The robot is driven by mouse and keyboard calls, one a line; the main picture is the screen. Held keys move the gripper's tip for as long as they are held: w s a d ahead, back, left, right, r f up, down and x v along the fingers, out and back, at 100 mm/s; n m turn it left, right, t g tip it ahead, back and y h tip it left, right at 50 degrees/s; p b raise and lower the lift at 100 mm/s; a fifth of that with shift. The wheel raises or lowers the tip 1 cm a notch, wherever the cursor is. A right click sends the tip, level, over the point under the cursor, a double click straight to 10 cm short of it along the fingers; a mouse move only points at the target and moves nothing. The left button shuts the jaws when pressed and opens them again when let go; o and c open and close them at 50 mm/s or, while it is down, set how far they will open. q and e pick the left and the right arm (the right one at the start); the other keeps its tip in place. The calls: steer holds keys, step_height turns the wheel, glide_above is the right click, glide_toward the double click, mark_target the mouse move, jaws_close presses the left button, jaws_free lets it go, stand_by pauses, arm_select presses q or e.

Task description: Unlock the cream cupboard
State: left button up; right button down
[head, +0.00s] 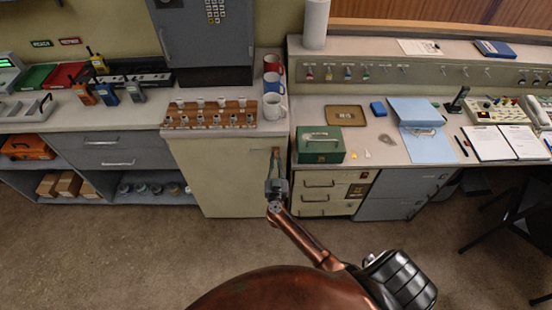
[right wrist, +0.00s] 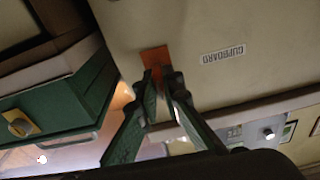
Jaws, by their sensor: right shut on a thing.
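The cream cupboard (head: 215,172) stands under the counter in the middle of the head view, its door closed. In the right wrist view its cream door (right wrist: 200,25) carries a "CUPBOARD" label (right wrist: 223,53). My right gripper (head: 276,172) is at the door's right edge; it also shows in the right wrist view (right wrist: 160,78). Its fingers are shut on a small flat orange piece (right wrist: 155,57), which lies against or just in front of the door. Whether this is a key tag, and whether a key sits in a lock, I cannot tell. My left gripper is out of view.
Several tagged keys (head: 348,72) hang on the back panel at right. A green box (head: 320,145) stands on the desk right of my gripper, above cream drawers (head: 318,198). Mugs (head: 273,105) and a wooden rack (head: 209,114) stand on the counter. The floor in front is clear.

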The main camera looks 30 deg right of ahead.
steer(key=m, duration=0.3)
steer(key=shift+w+r, duration=0.1)
steer(key=shift+w, duration=0.05)
steer(key=shift+r+m+p, duration=0.15)
steer(key=shift+m+p, duration=0.15)
steer(key=shift+m, duration=0.9)
steer(key=shift+w+m, duration=0.1)
steer(key=shift+m, duration=0.6)
steer(key=shift+w+r+m+g+h+p, duration=0.1)
steer(key=shift+m+g+h+p, duration=0.3)
steer(key=shift+m, duration=1.3)
steer(key=shift+r+m, duration=0.1)
steer(key=shift+m, duration=1.6)
